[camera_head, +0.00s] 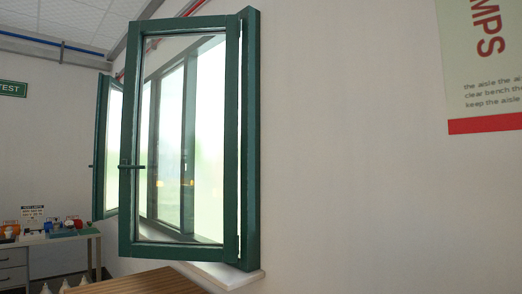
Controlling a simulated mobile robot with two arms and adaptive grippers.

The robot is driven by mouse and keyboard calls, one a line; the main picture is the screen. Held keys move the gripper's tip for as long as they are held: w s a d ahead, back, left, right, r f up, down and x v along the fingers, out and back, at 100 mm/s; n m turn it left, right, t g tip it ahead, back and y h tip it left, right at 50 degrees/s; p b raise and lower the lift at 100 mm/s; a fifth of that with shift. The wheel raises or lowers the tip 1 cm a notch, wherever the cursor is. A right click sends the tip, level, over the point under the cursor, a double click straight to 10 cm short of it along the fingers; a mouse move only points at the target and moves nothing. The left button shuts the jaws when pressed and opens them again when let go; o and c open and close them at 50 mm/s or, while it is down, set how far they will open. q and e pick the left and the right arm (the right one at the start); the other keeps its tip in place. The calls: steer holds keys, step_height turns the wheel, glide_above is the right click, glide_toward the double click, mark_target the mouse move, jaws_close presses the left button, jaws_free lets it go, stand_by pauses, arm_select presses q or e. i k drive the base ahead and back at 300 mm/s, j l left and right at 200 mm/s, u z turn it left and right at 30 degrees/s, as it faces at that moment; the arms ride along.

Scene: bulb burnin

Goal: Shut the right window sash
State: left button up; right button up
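The right window sash (231,130) has a dark green frame around clear glass. It stands open, swung out from the wall into the room, with its hinge side at the green window frame (251,140) on the right. Its dark handle (132,167) is on the left upright of the sash. Another green sash (101,150) also stands open farther back on the left, partly hidden behind the nearer one. Neither of my grippers is in view.
A white sill (230,276) juts out below the window. A wooden slatted surface (140,283) lies below the sash. A bench with drawers (14,268) and several small items stands at the far left. A poster (488,60) hangs on the bare wall at right.

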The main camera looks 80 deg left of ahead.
mark_target(129, 244)
steer(key=u, duration=3.05)
steer(key=z, duration=0.45)
steer(key=i+j, duration=0.05)
